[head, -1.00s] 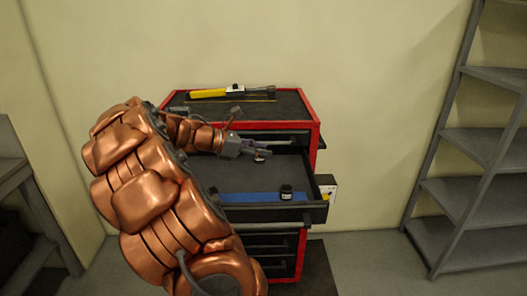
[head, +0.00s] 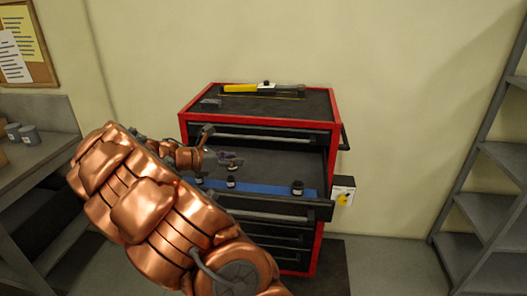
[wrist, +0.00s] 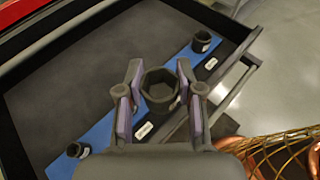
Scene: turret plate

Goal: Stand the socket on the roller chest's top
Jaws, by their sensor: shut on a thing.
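The socket (wrist: 160,88), a dark hollow cylinder, sits between my gripper's fingers in the wrist view. My gripper (wrist: 158,95) is shut on it, with a finger pad on each side. In the head view my gripper (head: 232,161) is over the open drawer, below the level of the chest top; the held socket is too small there to make out clearly. The roller chest (head: 324,165) is red and black, and its dark top (head: 300,107) has bare room at the front and right.
A yellow-handled wrench (head: 242,88) lies along the back of the top, and a small dark item (head: 210,102) is at its left. The open drawer (head: 318,208) holds a blue strip (head: 265,189) with other dark sockets (head: 297,187). Shelves (head: 500,205) stand at right.

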